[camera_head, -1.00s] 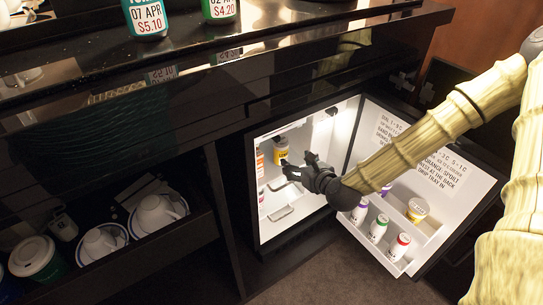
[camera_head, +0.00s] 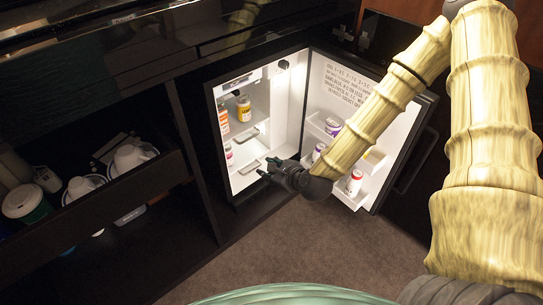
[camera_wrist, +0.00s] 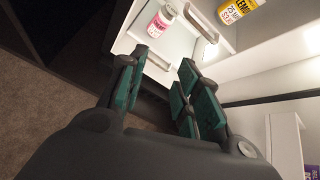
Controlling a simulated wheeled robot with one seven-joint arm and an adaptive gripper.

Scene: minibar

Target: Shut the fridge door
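The fridge (camera_head: 291,110) stands open in the dark cabinet, its lit white interior showing. Its door (camera_head: 345,80) is swung out to the right, with printed text on its inner panel and several containers in its racks. My gripper (camera_head: 268,172) is in front of the lower fridge opening, left of the door, and my forearm crosses in front of the door, hiding part of it. In the wrist view my gripper (camera_wrist: 160,82) has its fingers spread with nothing between them, pointing toward the fridge shelves. I cannot tell whether any part of my arm touches the door.
Inside the fridge are a yellow can (camera_head: 243,109) and a white-and-pink bottle (camera_wrist: 162,20). A drawer (camera_head: 165,185) with white cups (camera_head: 134,155) is pulled out at the left. The carpet (camera_head: 250,240) in front of the fridge is clear.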

